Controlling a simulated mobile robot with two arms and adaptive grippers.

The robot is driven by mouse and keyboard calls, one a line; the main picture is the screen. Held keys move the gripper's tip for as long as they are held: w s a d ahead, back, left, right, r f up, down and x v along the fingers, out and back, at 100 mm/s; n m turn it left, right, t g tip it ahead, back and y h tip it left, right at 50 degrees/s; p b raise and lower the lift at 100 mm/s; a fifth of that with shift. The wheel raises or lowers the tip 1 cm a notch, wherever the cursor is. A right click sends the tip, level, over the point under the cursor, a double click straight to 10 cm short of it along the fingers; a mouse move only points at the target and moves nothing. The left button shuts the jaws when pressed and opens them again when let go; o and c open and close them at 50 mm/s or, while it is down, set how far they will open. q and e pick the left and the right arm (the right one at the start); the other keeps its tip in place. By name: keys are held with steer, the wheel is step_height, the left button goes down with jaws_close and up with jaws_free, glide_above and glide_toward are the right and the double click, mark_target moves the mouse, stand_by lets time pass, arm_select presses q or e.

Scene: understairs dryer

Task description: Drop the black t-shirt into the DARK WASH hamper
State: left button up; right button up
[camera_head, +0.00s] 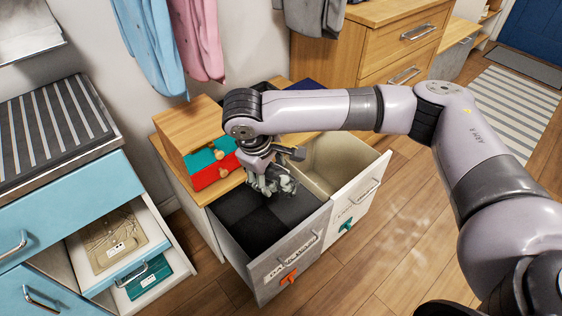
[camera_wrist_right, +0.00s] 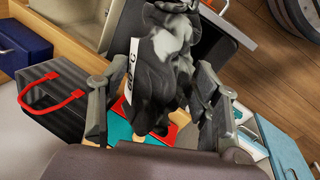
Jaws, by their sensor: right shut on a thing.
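The DARK WASH hamper (camera_head: 287,266) is a pulled-out grey bin with a lettered front and an orange T-shaped tag. Its dark inside shows from above. My right gripper (camera_head: 270,183) is over the back part of its opening. It is shut on the black t-shirt, a bunched dark cloth with pale grey patches (camera_wrist_right: 172,70) and a white lettered label, which hangs between the fingers in the right wrist view. In the head view the fingers hide most of the cloth. I cannot tell whether its lower end touches the bin. My left gripper is not in view.
A cream bin (camera_head: 352,205) with a teal tag stands open to the right. A wooden box (camera_head: 190,133) with teal and red drawer fronts sits behind the hamper. A blue cabinet (camera_head: 75,205) is at left. Blue and pink clothes hang above. Wood floor is clear in front.

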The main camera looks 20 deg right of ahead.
arm_select(q)
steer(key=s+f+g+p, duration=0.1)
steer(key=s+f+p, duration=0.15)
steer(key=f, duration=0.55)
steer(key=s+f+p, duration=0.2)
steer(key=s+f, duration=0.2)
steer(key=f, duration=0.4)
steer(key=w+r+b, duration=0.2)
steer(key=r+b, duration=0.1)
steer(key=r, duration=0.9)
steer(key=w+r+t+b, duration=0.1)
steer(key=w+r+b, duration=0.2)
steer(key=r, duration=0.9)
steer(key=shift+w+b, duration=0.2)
steer(key=shift+b, duration=0.5)
arm_select(e)
steer(key=w+d+f+n+y, duration=0.1)
steer(key=w+f+n+y, duration=0.1)
steer(key=f+n, duration=0.5)
steer(key=w+d+f+n+t+y, duration=0.1)
steer(key=w+f+n, duration=0.4)
steer(key=f+n, duration=0.2)
steer(key=shift+w+d+f+n+y, duration=0.2)
steer(key=shift+d+f+n+y, duration=0.15)
steer(key=shift+f, duration=0.7)
steer(key=o, duration=1.4)
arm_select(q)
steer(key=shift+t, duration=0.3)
